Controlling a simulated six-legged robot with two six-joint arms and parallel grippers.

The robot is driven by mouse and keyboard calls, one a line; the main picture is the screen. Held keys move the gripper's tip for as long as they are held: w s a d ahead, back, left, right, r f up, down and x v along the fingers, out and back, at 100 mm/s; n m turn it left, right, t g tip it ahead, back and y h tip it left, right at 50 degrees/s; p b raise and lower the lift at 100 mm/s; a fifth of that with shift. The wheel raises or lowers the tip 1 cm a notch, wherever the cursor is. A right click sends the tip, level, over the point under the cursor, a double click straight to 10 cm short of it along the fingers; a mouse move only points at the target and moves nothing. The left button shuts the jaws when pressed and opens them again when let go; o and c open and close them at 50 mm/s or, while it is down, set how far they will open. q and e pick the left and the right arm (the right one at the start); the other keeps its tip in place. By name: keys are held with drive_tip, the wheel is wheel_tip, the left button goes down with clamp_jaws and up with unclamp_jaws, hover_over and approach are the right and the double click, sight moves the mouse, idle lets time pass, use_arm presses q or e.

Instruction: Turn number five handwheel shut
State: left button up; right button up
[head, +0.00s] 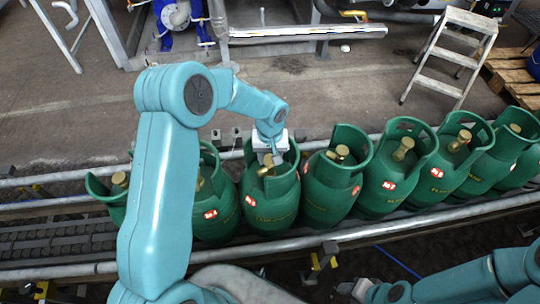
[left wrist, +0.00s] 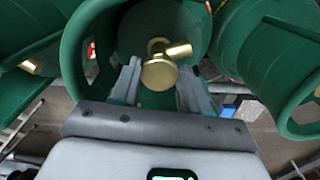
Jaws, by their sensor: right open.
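Several green gas cylinders stand in a row on the conveyor, each with a brass handwheel in an open collar. My left gripper (head: 268,158) reaches down into the collar of one cylinder (head: 270,203), left of the middle of the row. In the left wrist view its fingers (left wrist: 158,85) stand apart, either side of a brass handwheel (left wrist: 160,73); small gaps seem to show, but contact is hard to judge. That handwheel (head: 266,169) is partly hidden in the head view. Red-and-white labels are too small to read surely. My right gripper (head: 354,289) is open at the bottom edge, away from the cylinders.
The conveyor (head: 60,243) has metal side rails (head: 420,222) in front of and behind the cylinders. Neighbouring cylinders (head: 332,185) stand close on both sides. A stepladder (head: 450,55) and wooden pallet (head: 510,75) are at the back right. Floor behind the conveyor is mostly clear.

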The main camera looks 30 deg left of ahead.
use_arm(q)
drive_tip(key=shift+w+f+m+b, duration=0.1)
drive_tip(key=shift+m+b, duration=0.2)
drive_tip(key=shift+m, duration=0.1)
drive_tip(key=shift+a+m+b, duration=0.1)
drive_tip(key=shift+m+b, duration=0.45)
drive_tip(key=shift+m, duration=0.45)
drive_tip(key=m+b, duration=0.1)
drive_tip(key=m, duration=0.2)
drive_tip(key=shift+m, duration=0.3)
drive_tip(key=m+b, duration=0.1)
drive_tip(key=m, duration=0.7)
drive_tip(key=shift+w+m, duration=0.1)
drive_tip(key=shift+m, duration=0.2)
drive_tip(key=o, duration=1.1)
drive_tip(key=shift+c, duration=0.2)
drive_tip(key=shift+a, duration=0.1)
